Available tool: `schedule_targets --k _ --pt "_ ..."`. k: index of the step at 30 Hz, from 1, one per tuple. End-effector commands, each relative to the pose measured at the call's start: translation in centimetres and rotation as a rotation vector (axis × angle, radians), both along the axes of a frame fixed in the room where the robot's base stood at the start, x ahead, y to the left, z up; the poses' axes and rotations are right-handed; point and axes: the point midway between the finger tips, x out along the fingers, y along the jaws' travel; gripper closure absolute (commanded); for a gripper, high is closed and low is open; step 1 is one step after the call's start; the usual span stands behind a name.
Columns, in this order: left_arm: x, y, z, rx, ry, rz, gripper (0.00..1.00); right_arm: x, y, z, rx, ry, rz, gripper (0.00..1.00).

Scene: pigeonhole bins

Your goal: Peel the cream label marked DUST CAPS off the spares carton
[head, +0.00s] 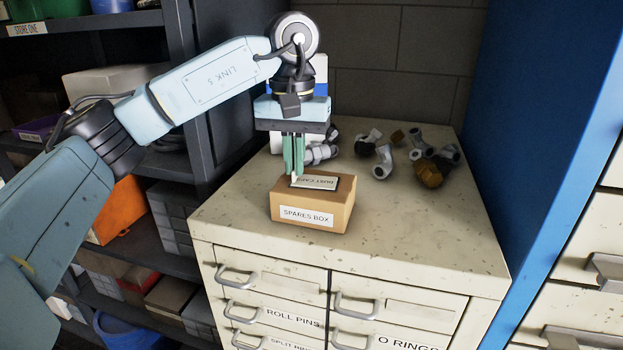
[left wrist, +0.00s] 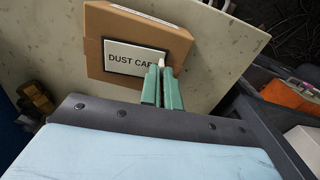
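The spares carton (head: 283,205), a tan box with a white SPARES BOX label on its front, stands on the cabinet top; it also shows in the left wrist view (left wrist: 95,25). The cream DUST CAPS label (head: 318,184) lies on the carton's top inside a dark border; its text reads more clearly in the left wrist view (left wrist: 125,58). My left gripper (head: 295,178) points down at one end of the label, its green fingers close together, and covers the last letters in the wrist view (left wrist: 162,68). I cannot tell whether the label's edge is between the fingertips. My right gripper is out of view.
Several grey and brass pipe fittings (head: 383,162) lie behind and right of the carton on the cream drawer cabinet (head: 420,240). A blue panel (head: 555,120) rises at right. Dark shelving with an orange bin (head: 122,212) is at left. The top right of the carton is clear.

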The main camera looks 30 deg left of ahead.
Motion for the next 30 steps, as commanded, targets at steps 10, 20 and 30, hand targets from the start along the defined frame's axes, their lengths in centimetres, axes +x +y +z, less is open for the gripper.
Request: schedule_targets --k 10,20,30 --pt "0.0 0.2 0.6 0.001 0.000 0.001 1.00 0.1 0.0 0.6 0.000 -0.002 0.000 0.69" --pt "-0.1 0.4 1.3 0.001 0.000 0.001 1.00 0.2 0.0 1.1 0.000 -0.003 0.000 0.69" --pt "-0.2 0.6 1.9 0.001 0.001 0.001 1.00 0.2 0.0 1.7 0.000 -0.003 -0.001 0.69"
